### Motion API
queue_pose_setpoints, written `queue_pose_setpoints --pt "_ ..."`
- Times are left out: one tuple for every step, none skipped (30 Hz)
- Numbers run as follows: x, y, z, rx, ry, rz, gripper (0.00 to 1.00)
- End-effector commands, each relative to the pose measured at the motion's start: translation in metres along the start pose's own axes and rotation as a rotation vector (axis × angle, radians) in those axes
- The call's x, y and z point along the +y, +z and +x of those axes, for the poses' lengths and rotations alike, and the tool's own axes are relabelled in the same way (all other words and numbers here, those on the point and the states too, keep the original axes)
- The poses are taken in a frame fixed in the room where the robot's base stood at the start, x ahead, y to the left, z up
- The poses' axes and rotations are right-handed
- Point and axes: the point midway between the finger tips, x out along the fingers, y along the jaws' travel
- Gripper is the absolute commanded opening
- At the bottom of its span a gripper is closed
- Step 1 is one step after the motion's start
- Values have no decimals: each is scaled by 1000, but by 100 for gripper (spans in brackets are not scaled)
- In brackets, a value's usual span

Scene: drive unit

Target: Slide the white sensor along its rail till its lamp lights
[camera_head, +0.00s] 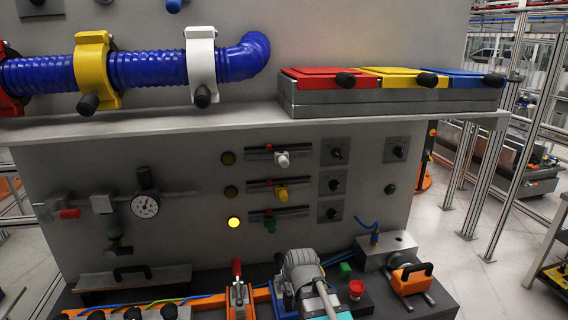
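The white sensor (282,160) sits on the top one of three short dark rails (262,149) on the grey upright panel, right of the rail's middle. The round lamp (228,158) to the left of that rail is dark. A yellow sensor (282,194) sits on the middle rail, and its lamp (231,192) is dark too. A green sensor (270,225) sits on the bottom rail, and the lamp (234,222) beside it glows yellow. I cannot make out my gripper in this view.
A shelf (200,121) juts out above the rails, bearing a grey box with red, yellow and blue lids (450,77). Black knobs (336,153) are right of the rails. A pressure gauge (145,206) is at left. A grey motor (302,272) stands on the bench below.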

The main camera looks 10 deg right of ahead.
Motion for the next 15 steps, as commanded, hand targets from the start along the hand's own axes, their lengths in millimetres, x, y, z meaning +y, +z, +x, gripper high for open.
queue_pose_setpoints --pt "-2 -16 3 60 -7 4 81" --pt "-2 -24 4 98 -11 7 81" --pt "-3 -36 4 147 -16 11 81" --pt "-4 -44 4 184 -20 14 81" --pt "-5 -53 4 222 -24 17 81" --pt "-5 -64 4 271 -29 23 81" --pt "-6 -72 3 308 -33 26 81" --pt "-6 -80 2 346 -35 30 81" --pt "-6 -91 0 395 -39 35 81" --pt "-6 -99 -2 432 -42 40 81" --pt "-7 -107 -3 470 -45 45 81" --pt "-7 -118 -6 520 -49 51 81" --pt "-7 -125 -8 556 -51 56 81" --pt "-6 -133 -11 594 -53 60 81" --pt "-6 -143 -15 644 -56 67 81"
